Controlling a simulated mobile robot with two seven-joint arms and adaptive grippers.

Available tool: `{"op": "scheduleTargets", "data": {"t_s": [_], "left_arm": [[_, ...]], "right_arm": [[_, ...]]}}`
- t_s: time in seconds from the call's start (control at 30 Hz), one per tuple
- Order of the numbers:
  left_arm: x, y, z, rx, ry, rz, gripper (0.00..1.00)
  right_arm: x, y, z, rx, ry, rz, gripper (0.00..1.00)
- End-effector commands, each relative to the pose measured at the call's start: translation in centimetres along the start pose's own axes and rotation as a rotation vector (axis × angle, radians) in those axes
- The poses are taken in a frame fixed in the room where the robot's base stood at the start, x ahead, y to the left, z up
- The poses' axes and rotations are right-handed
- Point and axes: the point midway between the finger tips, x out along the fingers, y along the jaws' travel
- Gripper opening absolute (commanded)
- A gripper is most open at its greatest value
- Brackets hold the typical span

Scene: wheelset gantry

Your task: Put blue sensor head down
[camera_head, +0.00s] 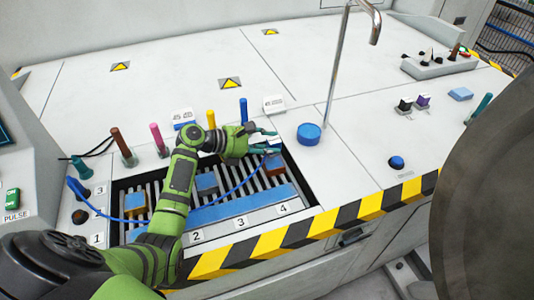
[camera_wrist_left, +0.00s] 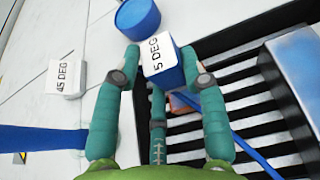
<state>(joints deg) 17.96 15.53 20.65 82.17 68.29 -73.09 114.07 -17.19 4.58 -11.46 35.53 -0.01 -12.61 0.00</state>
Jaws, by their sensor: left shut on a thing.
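The blue sensor head (camera_wrist_left: 173,77), a small blue block with a white face reading "5 DEG", is between the fingers of my left gripper (camera_wrist_left: 161,62) in the left wrist view. The gripper is shut on it. In the head view my left gripper (camera_head: 266,144) is over the back right corner of the slatted tray (camera_head: 306,190), where the fingers largely hide the head. A blue cable (camera_head: 238,187) loops from near the gripper across the tray to the left. The gap between head and slats is unclear. My right gripper is not in view.
A blue round knob (camera_head: 309,134) and a white "45 DEG" block (camera_wrist_left: 66,77) are close to the gripper. Coloured pegs, including a blue one (camera_head: 243,110), stand behind the tray. Blue blocks (camera_head: 206,183) sit among the slats. A metal pole (camera_head: 337,75) rises behind the knob.

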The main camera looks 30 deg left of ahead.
Motion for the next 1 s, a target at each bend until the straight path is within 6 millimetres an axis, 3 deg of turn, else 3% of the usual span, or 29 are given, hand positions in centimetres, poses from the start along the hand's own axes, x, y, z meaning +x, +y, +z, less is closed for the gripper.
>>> {"op": "scheduleTargets", "data": {"t_s": [0.13, 0.3, 1.0], "left_arm": [[0.8, 0.0, -2.1, -0.005, 0.001, -0.002, 0.01], [1.2, 0.0, -2.9, -0.003, -0.001, 0.000, 0.01], [1.9, -0.1, -4.6, -0.004, 0.006, -0.001, 0.01]], "right_arm": [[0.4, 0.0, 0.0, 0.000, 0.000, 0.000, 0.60], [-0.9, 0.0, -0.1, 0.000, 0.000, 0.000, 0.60], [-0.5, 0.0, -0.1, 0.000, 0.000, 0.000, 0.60]]}}
